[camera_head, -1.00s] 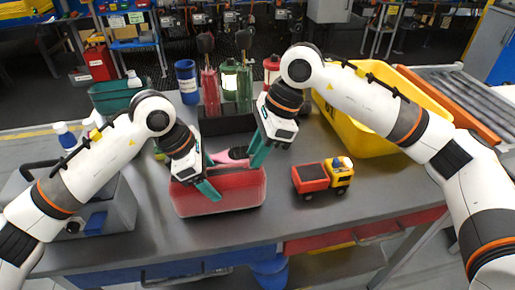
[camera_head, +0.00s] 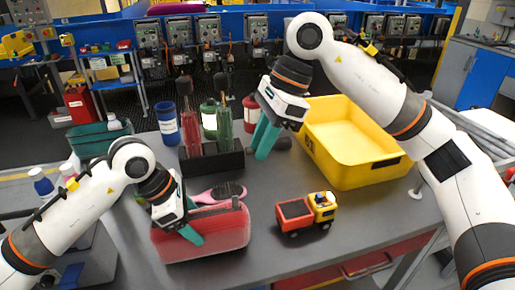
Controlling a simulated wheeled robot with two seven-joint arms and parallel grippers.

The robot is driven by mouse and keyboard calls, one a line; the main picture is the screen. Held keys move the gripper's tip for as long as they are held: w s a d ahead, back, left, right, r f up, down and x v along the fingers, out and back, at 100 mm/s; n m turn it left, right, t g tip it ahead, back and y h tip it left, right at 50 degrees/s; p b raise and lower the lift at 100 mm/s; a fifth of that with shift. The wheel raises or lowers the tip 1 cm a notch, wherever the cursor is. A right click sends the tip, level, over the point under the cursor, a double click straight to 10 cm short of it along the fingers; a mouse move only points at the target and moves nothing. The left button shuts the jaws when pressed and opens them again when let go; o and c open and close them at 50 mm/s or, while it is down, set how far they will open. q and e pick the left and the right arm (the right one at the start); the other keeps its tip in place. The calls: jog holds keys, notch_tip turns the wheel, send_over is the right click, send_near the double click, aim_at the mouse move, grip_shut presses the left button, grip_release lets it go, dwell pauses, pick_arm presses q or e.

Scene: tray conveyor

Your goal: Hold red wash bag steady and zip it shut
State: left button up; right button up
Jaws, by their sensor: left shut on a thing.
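The red wash bag (camera_head: 222,238) sits at the front left of the grey table. My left gripper (camera_head: 191,233) is at its left part, shut on the bag, with a teal fingertip over the front of the top. A pink brush (camera_head: 205,195) with a dark face shows at the bag's far edge; I cannot tell whether it is inside or behind. The zip is too small to make out. My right gripper (camera_head: 263,142) is up and to the right, apart from the bag, with nothing visible in it. Its teal fingers overlap, so its opening is unclear.
A toy truck (camera_head: 295,213) stands right of the bag. A yellow bin (camera_head: 360,175) is at the back right. Bare table lies between bag and truck.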

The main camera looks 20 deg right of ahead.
pick_arm(q)
jog(key=shift+f, duration=0.1)
jog(key=o, duration=1.4)
jog(key=shift+d, duration=0.1)
